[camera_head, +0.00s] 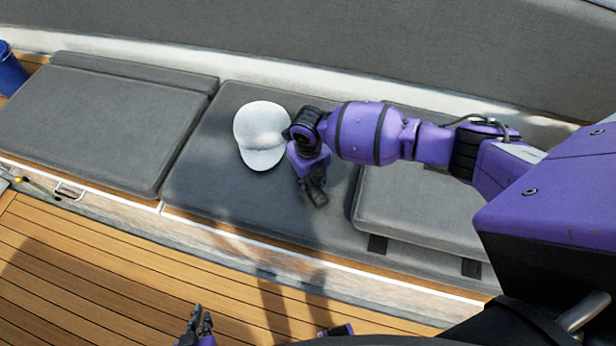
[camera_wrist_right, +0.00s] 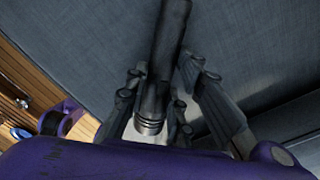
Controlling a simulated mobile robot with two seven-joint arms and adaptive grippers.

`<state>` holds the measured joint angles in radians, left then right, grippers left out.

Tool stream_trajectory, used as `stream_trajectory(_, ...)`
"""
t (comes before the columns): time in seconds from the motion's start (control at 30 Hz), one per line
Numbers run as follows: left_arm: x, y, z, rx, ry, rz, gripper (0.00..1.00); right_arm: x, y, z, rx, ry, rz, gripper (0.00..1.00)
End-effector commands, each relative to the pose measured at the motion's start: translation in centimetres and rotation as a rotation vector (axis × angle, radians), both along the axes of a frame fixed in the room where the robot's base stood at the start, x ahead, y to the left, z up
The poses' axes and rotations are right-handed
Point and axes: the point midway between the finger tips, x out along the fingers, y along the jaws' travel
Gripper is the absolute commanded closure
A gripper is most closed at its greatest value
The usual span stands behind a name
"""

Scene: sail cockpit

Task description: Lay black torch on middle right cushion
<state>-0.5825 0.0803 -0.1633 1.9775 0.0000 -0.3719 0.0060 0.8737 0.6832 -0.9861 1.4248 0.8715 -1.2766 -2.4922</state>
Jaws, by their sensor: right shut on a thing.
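A black torch (camera_wrist_right: 164,60) lies lengthwise between the fingers of my right gripper (camera_wrist_right: 170,105) in the right wrist view, with the grey cushion fabric behind it. My right gripper (camera_head: 316,192) is shut on the torch. In the head view it is over the grey middle cushion (camera_head: 215,195), to the right of a white cap. The torch is hard to tell from the dark fingers there. I cannot tell whether the torch touches the cushion. My left gripper (camera_head: 200,322) is at the bottom edge of the head view, over the wooden deck, its fingers apart and empty.
The white cap (camera_head: 261,130) lies on the middle cushion. A thicker grey cushion (camera_head: 425,215) is at the right, partly under my right arm. Another grey cushion (camera_head: 85,120) is at the left. A blue bucket (camera_head: 10,70) stands far left. The cushion's front left part is clear.

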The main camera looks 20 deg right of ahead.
Motion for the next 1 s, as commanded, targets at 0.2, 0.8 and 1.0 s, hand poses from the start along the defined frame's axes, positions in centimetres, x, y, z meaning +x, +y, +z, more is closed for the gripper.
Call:
stream_trajectory(0.2, 0.0, 0.0, 0.0, 0.0, -0.001, 0.0, 1.0, 0.1, 0.0, 0.1, 0.001, -0.003, 0.0, 1.0)
stream_trajectory(0.8, -0.1, 0.0, -0.2, 0.001, 0.001, -0.001, 1.0, 0.1, 0.0, -0.3, 0.0, -0.002, 0.0, 0.59)
stream_trajectory(1.0, 0.2, -0.1, 0.3, -0.001, -0.006, -0.001, 1.0, 0.2, 0.0, 1.1, 0.0, -0.006, 0.0, 0.59)
